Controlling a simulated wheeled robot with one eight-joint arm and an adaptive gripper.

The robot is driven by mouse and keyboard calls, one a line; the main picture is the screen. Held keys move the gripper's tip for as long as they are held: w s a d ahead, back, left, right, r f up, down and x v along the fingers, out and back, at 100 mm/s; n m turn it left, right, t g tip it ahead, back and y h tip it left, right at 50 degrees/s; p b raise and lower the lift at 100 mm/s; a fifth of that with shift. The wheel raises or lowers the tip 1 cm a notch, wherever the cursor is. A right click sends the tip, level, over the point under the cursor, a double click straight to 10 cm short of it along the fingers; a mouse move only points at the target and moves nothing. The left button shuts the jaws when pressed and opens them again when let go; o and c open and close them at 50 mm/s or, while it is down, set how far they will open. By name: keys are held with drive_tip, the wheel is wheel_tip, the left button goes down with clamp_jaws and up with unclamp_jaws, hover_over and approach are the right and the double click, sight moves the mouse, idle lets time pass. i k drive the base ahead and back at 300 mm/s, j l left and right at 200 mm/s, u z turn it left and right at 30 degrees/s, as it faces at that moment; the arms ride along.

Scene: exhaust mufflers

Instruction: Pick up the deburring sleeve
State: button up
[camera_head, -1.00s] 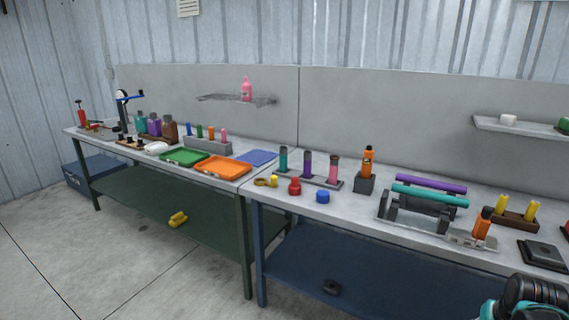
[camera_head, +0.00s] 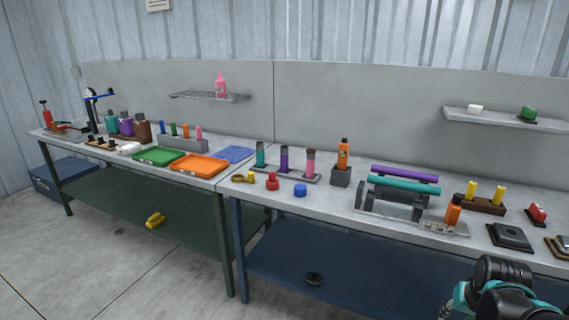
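I cannot tell for certain which thing is the deburring sleeve. Candidate cylinders are a teal one (camera_head: 260,154), a purple one (camera_head: 284,159) and a pink one with a grey top (camera_head: 311,163), upright in a grey rack. Two yellow cylinders (camera_head: 499,196) stand in a brown block, and an orange one (camera_head: 453,211) stands upright on a grey plate. Part of my arm, black and teal, shows at the bottom right; my gripper's fingers are not visible.
The blue-legged bench (camera_head: 330,211) carries a purple and a teal tube on a stand (camera_head: 404,188), a red cap (camera_head: 272,182) and a blue cap (camera_head: 300,190). The left bench holds green and orange trays (camera_head: 199,172). A wall shelf (camera_head: 500,119) hangs at right.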

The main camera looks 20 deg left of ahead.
sight(272, 184)
drive_tip(key=u, duration=1.25)
